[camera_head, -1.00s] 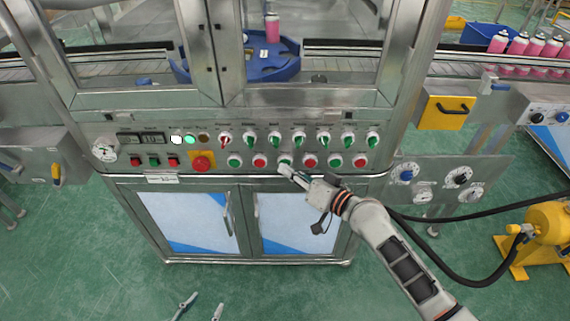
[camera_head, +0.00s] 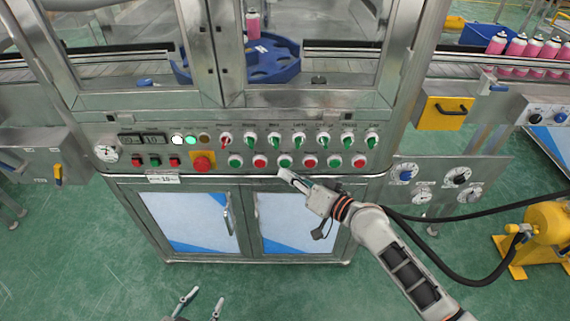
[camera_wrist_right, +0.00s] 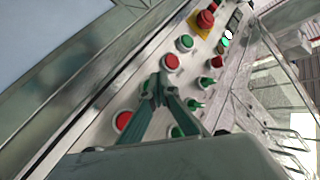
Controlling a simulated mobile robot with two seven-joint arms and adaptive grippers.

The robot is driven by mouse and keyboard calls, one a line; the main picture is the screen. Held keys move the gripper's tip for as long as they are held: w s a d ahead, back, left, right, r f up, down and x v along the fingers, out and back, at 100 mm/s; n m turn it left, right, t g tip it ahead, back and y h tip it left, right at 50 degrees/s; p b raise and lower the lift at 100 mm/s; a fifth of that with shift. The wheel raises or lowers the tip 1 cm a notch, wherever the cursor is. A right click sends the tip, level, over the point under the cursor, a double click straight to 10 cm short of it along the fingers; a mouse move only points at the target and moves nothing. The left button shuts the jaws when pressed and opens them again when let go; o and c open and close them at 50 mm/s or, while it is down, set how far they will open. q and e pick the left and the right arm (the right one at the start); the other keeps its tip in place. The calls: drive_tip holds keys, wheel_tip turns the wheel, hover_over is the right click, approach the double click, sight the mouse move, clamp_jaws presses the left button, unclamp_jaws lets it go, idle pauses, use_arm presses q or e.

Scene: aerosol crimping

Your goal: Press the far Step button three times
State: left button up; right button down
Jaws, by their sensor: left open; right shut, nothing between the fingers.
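A row of green and red push buttons runs along the steel control panel (camera_head: 220,150); their labels are too small to read, so I cannot tell which says Step. My right gripper (camera_head: 281,173) is shut and empty. Its tip is just below and in front of the middle green button (camera_head: 285,160), with a small gap in the head view. In the right wrist view the shut fingers (camera_wrist_right: 158,88) cover that green button, between a red button (camera_wrist_right: 171,62) and another red button (camera_wrist_right: 122,121). My left gripper (camera_head: 201,303) is open and empty at the bottom edge, low over the floor.
A red emergency knob (camera_head: 202,163) on a yellow plate sits left of the buttons. Green selector knobs (camera_head: 299,140) are above them. Behind glass is a blue carousel (camera_head: 275,65) with a pink can (camera_head: 252,25). The floor in front of the cabinet is clear.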

use_arm(q)
drive_tip(key=r+p, duration=0.1)
drive_tip(key=w+r+p, duration=0.1)
drive_tip(key=r, duration=0.1)
drive_tip(key=shift+w, duration=0.1)
use_arm(e)
drive_tip(key=s, duration=0.5)
use_arm(q)
drive_tip(key=shift+w, duration=0.1)
drive_tip(key=shift+s+f, duration=0.15)
drive_tip(key=shift+s, duration=0.2)
idle(0.3)
drive_tip(key=shift+s+d+f+p, duration=0.3)
drive_tip(key=shift+s+f+p, duration=0.1)
drive_tip(key=shift+s+p, duration=0.3)
use_arm(e)
drive_tip(key=s+d+f+n+h, duration=0.1)
drive_tip(key=s+d+f+h, duration=0.3)
drive_tip(key=s+d+f, duration=0.4)
drive_tip(key=s+d+f+n+g+h, duration=0.1)
drive_tip(key=s+d+f+h, duration=0.4)
drive_tip(key=s+d+f, duration=0.3)
drive_tip(key=s+d, duration=0.3)
drive_tip(key=s, duration=0.4)
drive_tip(key=shift+d+f+n, duration=0.2)
drive_tip(key=shift+n, duration=0.2)
